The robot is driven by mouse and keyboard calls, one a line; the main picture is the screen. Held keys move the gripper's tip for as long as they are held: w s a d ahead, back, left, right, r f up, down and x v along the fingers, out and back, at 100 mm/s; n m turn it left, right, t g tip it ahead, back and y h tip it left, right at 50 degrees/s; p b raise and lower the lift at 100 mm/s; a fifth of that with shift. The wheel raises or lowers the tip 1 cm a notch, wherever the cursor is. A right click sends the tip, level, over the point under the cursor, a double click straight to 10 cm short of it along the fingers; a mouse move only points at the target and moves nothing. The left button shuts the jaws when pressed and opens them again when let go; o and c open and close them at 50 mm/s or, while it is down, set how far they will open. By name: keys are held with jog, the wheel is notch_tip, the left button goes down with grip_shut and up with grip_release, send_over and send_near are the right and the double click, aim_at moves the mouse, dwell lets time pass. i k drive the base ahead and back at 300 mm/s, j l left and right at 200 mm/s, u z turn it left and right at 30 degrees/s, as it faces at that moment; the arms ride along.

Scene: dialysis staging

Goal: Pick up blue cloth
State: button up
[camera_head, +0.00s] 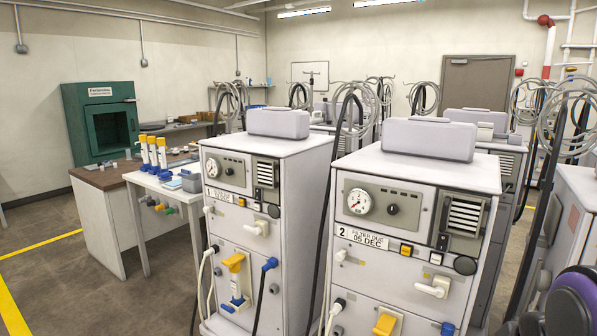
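I cannot make out a blue cloth for certain. A small pale blue item (166,175) lies on the white table (148,181) at the left, and it is too small to tell whether it is cloth. Several blue-and-white cylinders with yellow tops (153,152) stand upright on the same table. A grey-blue box (191,182) sits at its right end, beside the nearest machine. My gripper is not in view. A dark and purple rounded part at the lower right corner looks like part of my arm.
Two white dialysis machines (257,205) (405,240) stand close in front, with coiled hoses behind. More machines crowd the right and back. Open floor (90,275) with yellow lines lies at the left.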

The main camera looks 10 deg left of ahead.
aim_at(185, 173)
jog(key=u, duration=1.3)
jog(key=i+j+u, duration=0.3)
jog(key=i, duration=0.3)
jog(key=i+j+u, duration=0.25)
jog(key=i, duration=0.4)
jog(key=i+u, duration=0.3)
jog(key=i, duration=0.3)
jog(key=i+u, duration=0.1)
jog(key=i, duration=1.1)
jog(key=i+j+z, duration=0.1)
jog(key=i, duration=1.1)
jog(key=i+z, duration=0.4)
jog(key=i+j+z, duration=0.1)
jog(key=i+z, duration=0.3)
jog(key=i, duration=0.15)
